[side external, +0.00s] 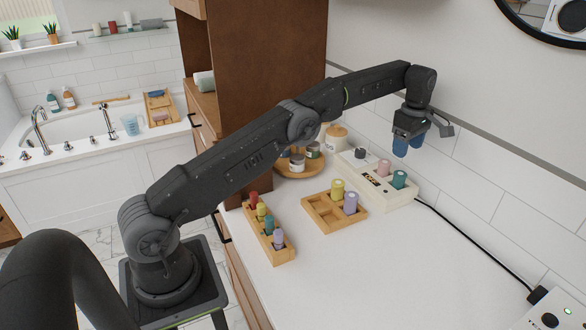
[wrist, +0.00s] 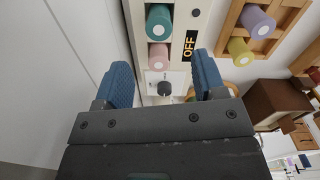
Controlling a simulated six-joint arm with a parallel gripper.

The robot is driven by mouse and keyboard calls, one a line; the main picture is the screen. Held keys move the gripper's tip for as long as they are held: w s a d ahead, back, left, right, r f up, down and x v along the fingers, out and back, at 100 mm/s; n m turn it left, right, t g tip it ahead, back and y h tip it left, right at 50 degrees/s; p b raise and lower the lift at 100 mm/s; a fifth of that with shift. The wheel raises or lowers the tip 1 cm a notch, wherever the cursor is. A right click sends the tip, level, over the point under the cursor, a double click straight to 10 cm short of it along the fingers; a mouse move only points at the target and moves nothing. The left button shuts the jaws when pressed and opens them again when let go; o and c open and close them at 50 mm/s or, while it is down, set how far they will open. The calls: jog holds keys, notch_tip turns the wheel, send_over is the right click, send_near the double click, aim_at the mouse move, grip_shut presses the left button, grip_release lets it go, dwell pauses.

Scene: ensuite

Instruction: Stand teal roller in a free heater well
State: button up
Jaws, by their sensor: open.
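The teal roller (side external: 399,180) stands upright on the cream heater (side external: 400,194), at its right end in the side view. It also shows in the wrist view (wrist: 159,22). A pink roller (side external: 383,168) stands beside it, also in the wrist view (wrist: 159,56). The heater display (wrist: 190,43) reads OFF. My gripper (side external: 408,148) is open and empty, above the heater and apart from both rollers. In the wrist view its blue fingers (wrist: 165,85) are spread, with the heater's dark knob (wrist: 165,88) seen between them. I cannot make out an empty heater well.
A wooden tray (side external: 322,222) in front of the heater holds a yellow roller (side external: 338,190) and a lavender roller (side external: 351,202), with empty compartments. A wooden rack (side external: 284,257) holds several small coloured bottles. A round tray with jars (side external: 300,168) stands behind.

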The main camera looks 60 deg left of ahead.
jog(key=s+d+r+m+t, duration=0.4)
jog(key=s+r+m, duration=0.6)
jog(key=s+r, duration=0.7)
jog(key=s+d+f+m, duration=0.1)
jog(key=s+f+m, duration=0.1)
jog(key=s, duration=0.6)
jog(key=s+d+f+m+t, duration=0.1)
jog(key=s+d+f+m, duration=0.1)
jog(key=s, duration=0.6)
jog(key=s+d+f+m, duration=0.1)
jog(key=s+f+m, duration=0.3)
jog(key=s, duration=0.5)
jog(key=shift+d+m, duration=0.3)
jog(key=shift+m, duration=0.8)
